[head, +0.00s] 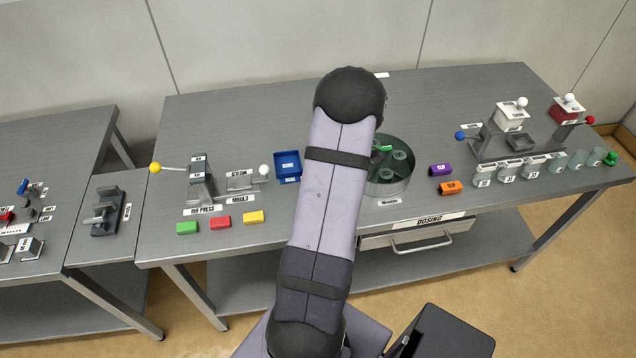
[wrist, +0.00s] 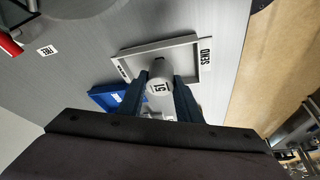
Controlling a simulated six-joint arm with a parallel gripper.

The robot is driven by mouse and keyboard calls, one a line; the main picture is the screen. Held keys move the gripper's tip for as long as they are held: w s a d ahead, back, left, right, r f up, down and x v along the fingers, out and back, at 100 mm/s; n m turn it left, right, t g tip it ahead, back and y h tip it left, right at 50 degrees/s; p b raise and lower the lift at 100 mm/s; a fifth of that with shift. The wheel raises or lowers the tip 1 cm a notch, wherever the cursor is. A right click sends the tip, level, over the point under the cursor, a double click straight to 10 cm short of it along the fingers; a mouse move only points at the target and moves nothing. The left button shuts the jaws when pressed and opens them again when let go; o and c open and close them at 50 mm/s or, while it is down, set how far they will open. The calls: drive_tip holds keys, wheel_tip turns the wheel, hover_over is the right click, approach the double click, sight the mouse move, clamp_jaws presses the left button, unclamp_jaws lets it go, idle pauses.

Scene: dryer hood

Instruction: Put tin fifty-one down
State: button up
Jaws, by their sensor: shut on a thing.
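In the wrist view, tin fifty-one (wrist: 158,86) is a small pale grey cylinder with a white label reading 51. My gripper (wrist: 168,90) is shut on it, with a dark finger on either side. Behind the tin in that view is a pale grey square frame marked SEND (wrist: 205,60). Whether the tin touches the surface there or hangs above it, I cannot tell. In the head view my arm hides the gripper and the tin.
A blue tray (wrist: 101,97) lies beside the frame in the wrist view.

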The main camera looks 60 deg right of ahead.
drive_tip(key=shift+f, duration=0.4)
drive_tip(key=shift+f, duration=0.2)
drive_tip(key=o, duration=0.8)
drive_tip(key=shift+o, duration=0.2)
drive_tip(key=shift+r, duration=0.15)
drive_tip(key=shift+r, duration=0.15)
drive_tip(key=shift+s+d+r, duration=0.1)
drive_tip(key=shift+d+r, duration=0.05)
drive_tip(key=shift+r, duration=0.05)
drive_tip(key=b+v, duration=0.3)
drive_tip(key=v, duration=0.8)
drive_tip(key=shift+r, duration=0.2)
